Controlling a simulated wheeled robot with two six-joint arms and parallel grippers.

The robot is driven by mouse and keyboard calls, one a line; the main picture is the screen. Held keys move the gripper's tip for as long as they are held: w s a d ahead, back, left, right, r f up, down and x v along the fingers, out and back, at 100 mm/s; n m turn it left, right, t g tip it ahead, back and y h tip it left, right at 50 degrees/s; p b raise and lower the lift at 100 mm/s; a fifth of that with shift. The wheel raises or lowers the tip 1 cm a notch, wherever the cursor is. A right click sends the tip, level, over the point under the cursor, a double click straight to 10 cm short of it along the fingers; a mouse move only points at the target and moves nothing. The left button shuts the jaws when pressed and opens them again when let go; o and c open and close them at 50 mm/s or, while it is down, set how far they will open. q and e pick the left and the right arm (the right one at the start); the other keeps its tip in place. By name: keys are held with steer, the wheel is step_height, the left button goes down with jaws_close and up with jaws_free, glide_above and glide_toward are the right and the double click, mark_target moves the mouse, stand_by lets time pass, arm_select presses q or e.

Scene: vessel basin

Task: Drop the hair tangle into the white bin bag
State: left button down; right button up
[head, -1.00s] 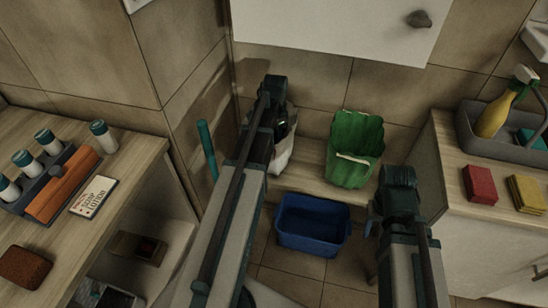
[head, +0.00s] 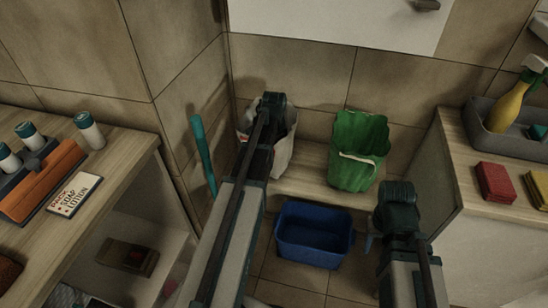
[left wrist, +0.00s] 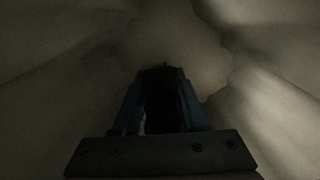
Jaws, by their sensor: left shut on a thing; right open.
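The white bin bag (head: 284,154) stands open on the wooden ledge in the corner, partly hidden by my left arm. My left gripper (left wrist: 163,82) points down inside it; pale folds of the bag (left wrist: 265,105) surround the fingers in the left wrist view. The gripper is shut on a dark mass between its fingers, the hair tangle (left wrist: 164,108), whose strands are too dark to make out. In the head view the left fingers are hidden by the arm and bag. My right gripper (head: 385,238) is open and empty, right of the blue tub.
A green bag (head: 358,150) stands right of the white one, and a blue tub (head: 312,236) sits below in front. A teal stick (head: 204,152) leans at the left wall. Counters flank both sides, with bottles left and a grey caddy (head: 492,136) right.

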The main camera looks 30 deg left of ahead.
arm_select(q)
steer(key=shift+f+b, duration=0.55)
steer(key=shift+f, duration=0.1)
steer(key=shift+c, duration=2.2)
jaws_free()
step_height(320, 180, up, 13)
steer(key=p, duration=1.3)
steer(key=shift+r, duration=0.2)
